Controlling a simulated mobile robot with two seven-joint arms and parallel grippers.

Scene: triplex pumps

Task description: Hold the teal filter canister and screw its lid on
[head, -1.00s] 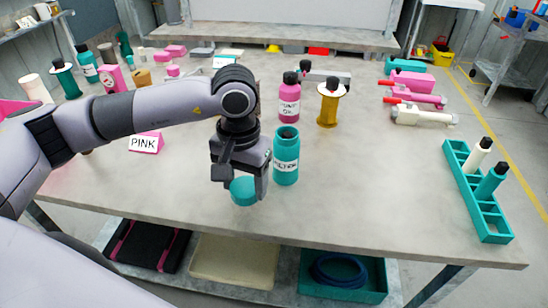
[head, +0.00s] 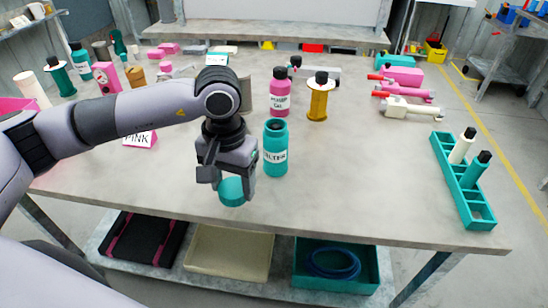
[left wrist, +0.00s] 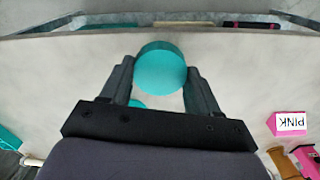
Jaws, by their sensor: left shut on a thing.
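The teal filter canister (head: 275,150) stands upright on the table in the head view, with a white label and an open dark top. My left gripper (head: 232,186) is just left of it and nearer the table's front edge. It is shut on the teal lid (head: 231,192), a round disc. In the left wrist view the lid (left wrist: 160,68) sits between the two fingers. A bit of teal, probably the canister, shows behind the gripper there, mostly hidden. My right gripper is not in view.
A pink bottle (head: 280,92) and an amber spool-like part (head: 319,97) stand behind the canister. A PINK sign (head: 140,139) is at left. A teal rack (head: 465,190) holds two bottles at right. The table between canister and rack is clear.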

